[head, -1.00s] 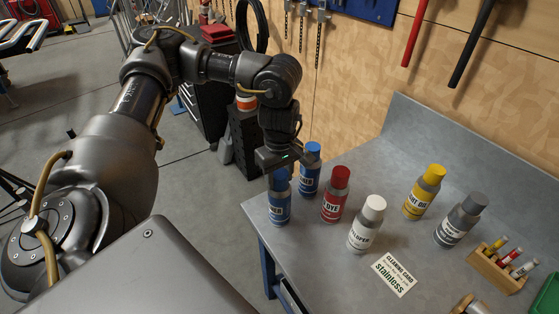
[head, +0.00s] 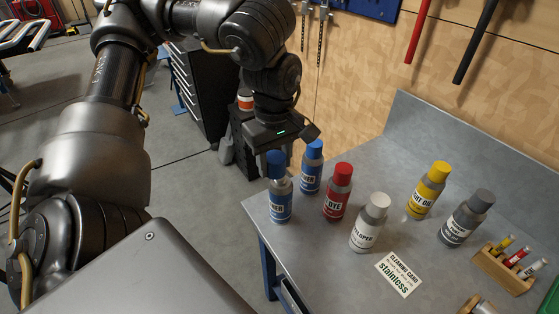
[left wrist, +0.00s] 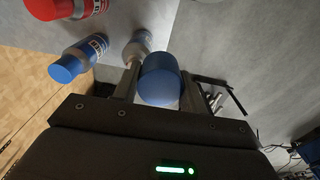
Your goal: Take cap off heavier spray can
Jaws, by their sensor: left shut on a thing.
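My left gripper (head: 279,152) is shut on a blue cap (head: 276,165), which also shows between the fingers in the left wrist view (left wrist: 160,80). The cap is held just above the front blue-labelled spray can (head: 280,205), whose bare top shows below it. That uncapped can stands upright at the bench's left edge and also shows in the left wrist view (left wrist: 138,46). A second blue-labelled can (head: 312,174) stands behind it with its blue cap on; it shows in the left wrist view too (left wrist: 80,58). My right gripper is not in view.
Red (head: 337,192), white (head: 369,222), yellow (head: 429,190) and grey-capped (head: 467,216) cans stand to the right on the grey bench (head: 330,265). A card reading "stainless" (head: 398,275) lies in front. A wooden rack (head: 502,269) holds small tubes at right.

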